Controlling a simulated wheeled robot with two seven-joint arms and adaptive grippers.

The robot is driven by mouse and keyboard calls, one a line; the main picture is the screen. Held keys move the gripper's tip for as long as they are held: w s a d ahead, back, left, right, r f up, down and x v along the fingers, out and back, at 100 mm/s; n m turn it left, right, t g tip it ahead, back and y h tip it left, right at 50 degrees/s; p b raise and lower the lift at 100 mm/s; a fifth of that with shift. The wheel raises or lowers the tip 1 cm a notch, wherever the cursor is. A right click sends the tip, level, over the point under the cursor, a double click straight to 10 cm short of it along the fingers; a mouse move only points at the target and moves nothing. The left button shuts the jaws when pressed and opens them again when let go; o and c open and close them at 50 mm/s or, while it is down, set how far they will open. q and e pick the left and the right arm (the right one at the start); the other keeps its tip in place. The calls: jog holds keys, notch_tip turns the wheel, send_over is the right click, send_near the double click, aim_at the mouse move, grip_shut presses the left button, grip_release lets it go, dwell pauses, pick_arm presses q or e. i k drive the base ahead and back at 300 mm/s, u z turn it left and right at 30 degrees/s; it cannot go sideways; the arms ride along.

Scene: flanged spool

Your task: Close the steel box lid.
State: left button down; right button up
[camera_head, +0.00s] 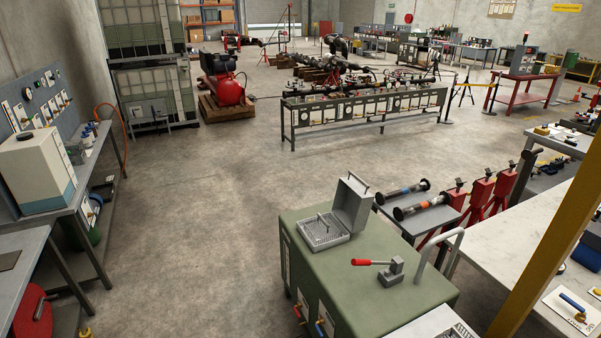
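The steel box (338,241) sits on top of a green cabinet (292,225) in the lower middle. It is grey and shallow, with a perforated-looking inside and a small rod-like piece in it. Its lid (351,207) is open and stands about upright at the box's right side, with a thin handle (359,182) on it. Neither of my grippers is in view, and nothing touches the lid.
A red-handled lever clamp (391,269) and a curved grey rail (439,250) stand on the cabinet near the box. A small table with two flanged spools (421,207) and red stands (478,193) are behind. Open floor (190,220) lies to the left.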

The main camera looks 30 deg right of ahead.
aim_at(352, 203)
jog(key=u, duration=0.05)
jog(key=i, duration=2.35)
jog(key=z, duration=3.45)
